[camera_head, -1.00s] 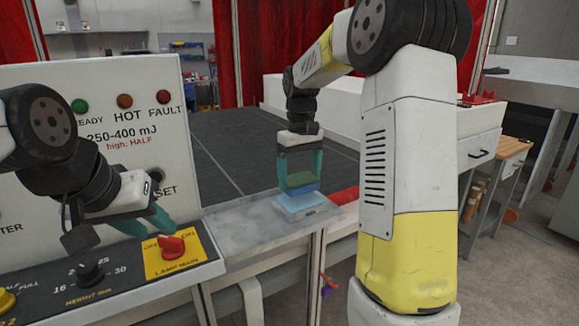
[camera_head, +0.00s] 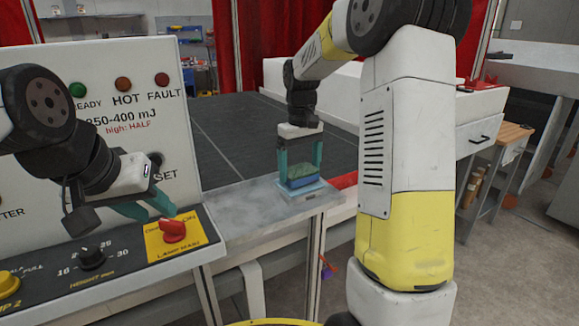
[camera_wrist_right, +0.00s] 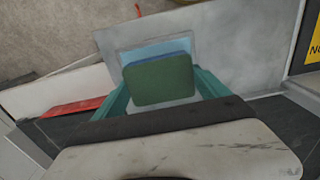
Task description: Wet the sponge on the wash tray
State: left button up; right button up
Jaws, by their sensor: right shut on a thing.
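The sponge (camera_head: 298,176), green on top and blue below, is held between the teal fingers of my right gripper (camera_head: 299,172). In the right wrist view the sponge (camera_wrist_right: 161,80) sits between the fingertips, over the light-blue wash tray. The wash tray (camera_head: 306,194) is a small, shallow, pale tray on the grey ledge; its blue inside (camera_wrist_right: 128,56) shows around the sponge. The sponge is at or just above the tray; I cannot tell if they touch. My left gripper (camera_head: 150,208) is by the control panel, near the red lamp knob; its finger gap is unclear.
The grey ledge (camera_head: 240,208) is clear left of the tray. A red roller or bar (camera_head: 344,181) lies right of it. The control panel (camera_head: 110,110) with knobs stands at left. The dark conveyor bed (camera_head: 225,140) stretches behind, empty.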

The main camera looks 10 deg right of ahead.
aim_at(300, 170)
jog(key=shift+f, duration=0.65)
dwell(1.3)
jog(key=shift+r, duration=0.1)
jog(key=shift+r, duration=3.5)
